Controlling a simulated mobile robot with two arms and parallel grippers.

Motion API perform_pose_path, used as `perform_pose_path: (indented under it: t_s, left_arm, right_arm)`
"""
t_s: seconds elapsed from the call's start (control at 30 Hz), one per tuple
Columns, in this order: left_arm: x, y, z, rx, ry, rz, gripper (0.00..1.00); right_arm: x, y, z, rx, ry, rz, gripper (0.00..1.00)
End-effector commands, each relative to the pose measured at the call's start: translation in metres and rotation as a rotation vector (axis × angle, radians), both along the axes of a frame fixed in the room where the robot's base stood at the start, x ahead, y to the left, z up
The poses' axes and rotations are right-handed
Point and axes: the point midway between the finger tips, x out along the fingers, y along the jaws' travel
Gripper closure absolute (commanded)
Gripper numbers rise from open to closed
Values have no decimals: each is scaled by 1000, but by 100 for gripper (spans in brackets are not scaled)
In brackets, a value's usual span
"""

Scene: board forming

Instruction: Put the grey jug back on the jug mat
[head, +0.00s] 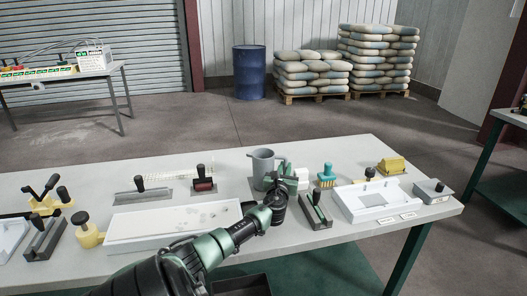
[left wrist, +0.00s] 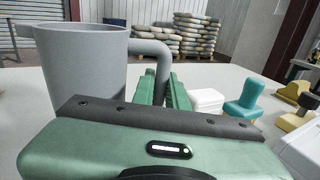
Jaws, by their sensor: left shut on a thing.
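The grey jug (head: 263,163) is upright over the middle of the long table, near its far edge. My left gripper (head: 284,178) is at the jug's right side, shut on its handle. In the left wrist view the jug (left wrist: 85,65) fills the left, and its curved handle (left wrist: 155,48) comes down between the green fingers (left wrist: 166,90). I cannot tell whether the jug's base touches the table; my gripper hides part of it. I cannot make out the jug mat. My right gripper is not in view.
A white block (head: 302,175) and a teal brush (head: 326,174) are just right of my gripper. A black-handled tool (head: 316,211) stands in front, and a white tray (head: 376,202) is farther right. A red-based stamp (head: 204,184) and a large white board (head: 170,221) lie left.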

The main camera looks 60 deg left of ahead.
Motion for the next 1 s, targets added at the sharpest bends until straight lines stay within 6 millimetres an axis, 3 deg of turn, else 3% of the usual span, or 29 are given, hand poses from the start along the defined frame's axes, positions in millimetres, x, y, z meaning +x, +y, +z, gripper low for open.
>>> perform_pose_path:
  t_s: [0.37, 0.4, 0.47, 0.5, 0.83, 1.0]
  left_arm:
    - [0, 0, -4, 3, -1, 0, 100]
    - [0, 0, -3, 3, -1, 0, 81]
    - [0, 0, -3, 3, -1, 0, 64]
    - [0, 0, -3, 3, -1, 0, 61]
    - [-2, -2, -6, -1, 1, -2, 61]
    - [-16, -17, -5, 1, 2, -4, 61]
  right_arm:
    - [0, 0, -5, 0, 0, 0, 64]
    - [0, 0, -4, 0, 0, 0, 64]
    - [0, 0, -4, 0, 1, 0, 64]
    - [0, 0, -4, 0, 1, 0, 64]
    - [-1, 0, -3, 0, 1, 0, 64]
    - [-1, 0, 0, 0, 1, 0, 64]
